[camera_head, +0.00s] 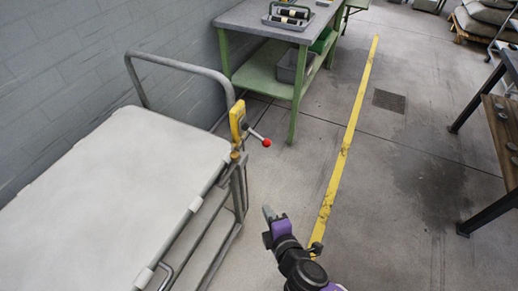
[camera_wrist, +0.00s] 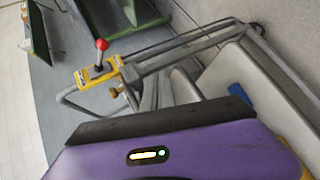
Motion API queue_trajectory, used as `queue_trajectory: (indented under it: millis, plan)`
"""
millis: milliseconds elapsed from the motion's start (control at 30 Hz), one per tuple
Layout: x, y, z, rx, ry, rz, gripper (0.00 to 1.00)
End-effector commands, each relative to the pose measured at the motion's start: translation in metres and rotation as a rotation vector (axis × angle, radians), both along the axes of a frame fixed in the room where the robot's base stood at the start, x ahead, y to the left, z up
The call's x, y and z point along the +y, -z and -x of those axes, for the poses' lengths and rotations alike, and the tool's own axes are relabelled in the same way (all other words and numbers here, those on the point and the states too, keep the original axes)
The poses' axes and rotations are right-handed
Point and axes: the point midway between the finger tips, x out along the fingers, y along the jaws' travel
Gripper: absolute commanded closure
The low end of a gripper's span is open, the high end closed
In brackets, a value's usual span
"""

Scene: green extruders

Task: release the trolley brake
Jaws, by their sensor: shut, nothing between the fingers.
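The trolley (camera_head: 120,165) has a pale flat top and a grey tube frame, and stands at the left against the wall. A yellow brake plate (camera_head: 237,122) sits on its right end. The brake lever (camera_head: 256,135) sticks out from the plate to the right and ends in a red ball knob (camera_head: 266,142). In the wrist view the yellow plate (camera_wrist: 98,75) and the red knob (camera_wrist: 101,44) show at upper left. My gripper (camera_head: 268,212) is below the knob in the head view, apart from the lever. It is shut and empty.
A green workbench (camera_head: 270,65) with a grey top stands behind the trolley, holding a tool carrier (camera_head: 289,14). A grey bin (camera_head: 291,66) is on its lower shelf. A yellow floor line (camera_head: 345,140) runs along open floor. A dark-legged table (camera_head: 500,120) stands at right.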

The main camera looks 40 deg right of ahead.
Motion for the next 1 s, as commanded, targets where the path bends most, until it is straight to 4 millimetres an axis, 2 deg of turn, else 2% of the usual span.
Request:
queue_trajectory:
  millis: [33,100,200,300,500,833,1000]
  plan:
    - [-0.012,-0.006,-0.025,0.012,0.016,0.092,1.00]
    - [-0.027,-0.015,-0.049,0.036,0.044,0.212,1.00]
    - [-0.045,-0.030,-0.076,0.067,0.084,0.351,1.00]
    - [-0.057,-0.044,-0.093,0.088,0.117,0.446,1.00]
    - [-0.066,-0.056,-0.105,0.104,0.145,0.518,1.00]
    - [-0.067,-0.056,-0.105,0.104,0.145,0.517,1.00]
    - [-0.078,-0.053,-0.116,0.104,0.147,0.517,1.00]
